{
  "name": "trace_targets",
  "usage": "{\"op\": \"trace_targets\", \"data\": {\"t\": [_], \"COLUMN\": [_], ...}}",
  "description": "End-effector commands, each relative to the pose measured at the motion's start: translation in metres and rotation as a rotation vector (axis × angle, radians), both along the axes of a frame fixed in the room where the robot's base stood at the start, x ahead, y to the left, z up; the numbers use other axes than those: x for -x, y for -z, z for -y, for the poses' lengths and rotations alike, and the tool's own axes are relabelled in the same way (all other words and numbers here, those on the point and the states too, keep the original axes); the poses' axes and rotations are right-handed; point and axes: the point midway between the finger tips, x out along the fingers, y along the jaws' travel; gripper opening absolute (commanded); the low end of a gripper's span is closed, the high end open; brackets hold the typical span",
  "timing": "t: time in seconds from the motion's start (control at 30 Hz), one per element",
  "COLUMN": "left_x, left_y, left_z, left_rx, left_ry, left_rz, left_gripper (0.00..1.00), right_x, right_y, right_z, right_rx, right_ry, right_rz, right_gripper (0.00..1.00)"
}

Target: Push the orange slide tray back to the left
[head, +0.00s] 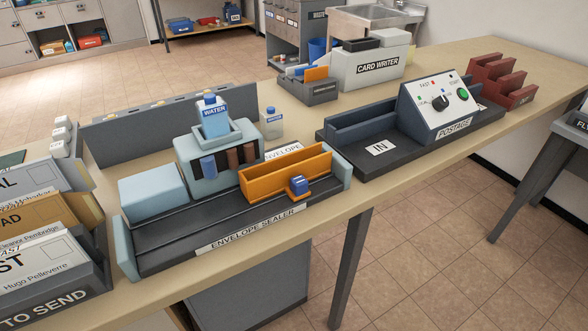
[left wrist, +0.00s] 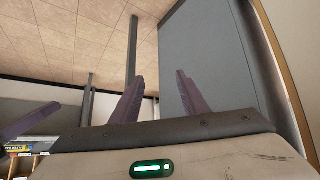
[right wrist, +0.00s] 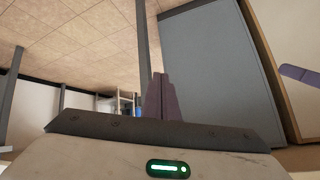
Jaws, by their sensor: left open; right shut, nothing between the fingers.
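The orange slide tray (head: 262,187) sits toward the right end of the dark track of the envelope sealer (head: 190,240) in the head view. A small blue knob (head: 298,185) stands on an orange tab at the tray's front. The tray's right end is close to the sealer's pale blue right end wall (head: 341,168). The track left of the tray is bare. My left gripper (left wrist: 158,76) is open and empty in its wrist view. My right gripper (right wrist: 159,76) is shut and empty in its wrist view. Neither gripper shows in the head view.
A pale blue sealer housing with a water bottle (head: 212,118) rises behind the track. A loose water bottle (head: 272,123) stands behind it. The mail rack (head: 60,285) is at left, the postage machine (head: 440,110) at right. A grey panel (left wrist: 225,60) shows under the table.

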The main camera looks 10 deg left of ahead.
Motion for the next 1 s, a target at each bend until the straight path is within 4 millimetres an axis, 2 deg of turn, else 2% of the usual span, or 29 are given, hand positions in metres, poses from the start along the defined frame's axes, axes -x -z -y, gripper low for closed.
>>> {"op": "trace_targets", "data": {"t": [0.03,0.17,0.2,0.27,0.3,0.4,0.5,0.6,0.73,0.87,1.0], "left_x": [-0.001,-0.001,-0.001,-0.001,0.0,0.0,-0.001,-0.003,-0.004,-0.005,-0.004], "left_y": [0.002,0.006,0.007,0.01,0.011,0.013,0.013,0.012,0.008,0.005,0.002], "left_z": [0.0,0.001,0.001,0.002,0.003,0.004,0.005,0.005,0.006,0.007,0.007], "left_rx": [0.0,-0.001,-0.001,-0.001,-0.002,-0.002,-0.002,0.0,0.002,0.004,0.006], "left_ry": [0.001,0.003,0.004,0.007,0.009,0.011,0.012,0.012,0.012,0.012,0.01], "left_rz": [0.002,0.003,0.002,0.0,-0.002,-0.004,0.0,0.006,0.013,0.012,0.011], "left_gripper": [0.41,0.41,0.41,0.41,0.41,0.41,0.41,0.41,0.41,0.41,0.41], "right_x": [-0.022,-0.082,-0.1,-0.125,-0.139,-0.166,-0.181,-0.188,-0.191,-0.199,-0.215], "right_y": [-0.009,-0.051,-0.07,-0.1,-0.122,-0.177,-0.225,-0.259,-0.281,-0.286,-0.287], "right_z": [0.0,-0.009,-0.013,-0.019,-0.023,-0.031,-0.035,-0.036,-0.038,-0.047,-0.066], "right_rx": [-0.081,-0.386,-0.494,-0.651,-0.751,-0.977,-1.149,-1.262,-1.333,-1.348,-1.35], "right_ry": [0.032,0.115,0.132,0.145,0.145,0.129,0.098,0.067,0.044,0.04,0.04], "right_rz": [0.01,0.006,0.0,-0.016,-0.03,-0.072,-0.118,-0.156,-0.184,-0.189,-0.189], "right_gripper": [0.0,0.0,0.0,0.0,0.0,0.0,0.0,0.0,0.0,0.0,0.0]}}
